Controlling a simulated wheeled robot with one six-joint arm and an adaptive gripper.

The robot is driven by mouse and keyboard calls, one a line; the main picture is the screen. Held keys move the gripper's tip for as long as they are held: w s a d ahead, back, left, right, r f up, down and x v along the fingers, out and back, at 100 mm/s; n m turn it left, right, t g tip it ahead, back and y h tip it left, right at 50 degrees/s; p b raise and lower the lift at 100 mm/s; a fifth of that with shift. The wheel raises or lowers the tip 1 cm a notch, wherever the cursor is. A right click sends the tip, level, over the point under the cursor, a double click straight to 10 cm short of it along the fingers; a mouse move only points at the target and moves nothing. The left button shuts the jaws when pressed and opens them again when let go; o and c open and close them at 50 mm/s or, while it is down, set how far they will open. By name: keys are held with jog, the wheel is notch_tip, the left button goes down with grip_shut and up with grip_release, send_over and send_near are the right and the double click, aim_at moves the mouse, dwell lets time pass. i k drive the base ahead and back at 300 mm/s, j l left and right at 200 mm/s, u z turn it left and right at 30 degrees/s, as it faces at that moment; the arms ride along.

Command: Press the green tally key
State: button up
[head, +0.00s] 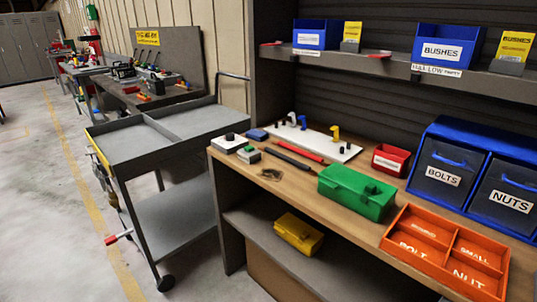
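On the wooden bench (282,191), near its left end, sits a small key block with a green top (249,152); this looks like the green tally key. Beside it, a little to the left and nearer the bench's corner, is a pale block with a round black knob (230,138). A small blue block (257,134) lies just behind them. The green key is small in the picture, and I cannot tell whether it is pressed. My gripper is not in view.
A grey two-shelf cart (165,147) stands close left of the bench. Right of the keys are a black and a red pen-like tool, a white peg board (325,145), a green case (356,190) and an orange divided tray (447,250). Concrete floor shows at left.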

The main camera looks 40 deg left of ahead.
aim_at(249, 149)
jog(key=u, duration=1.85)
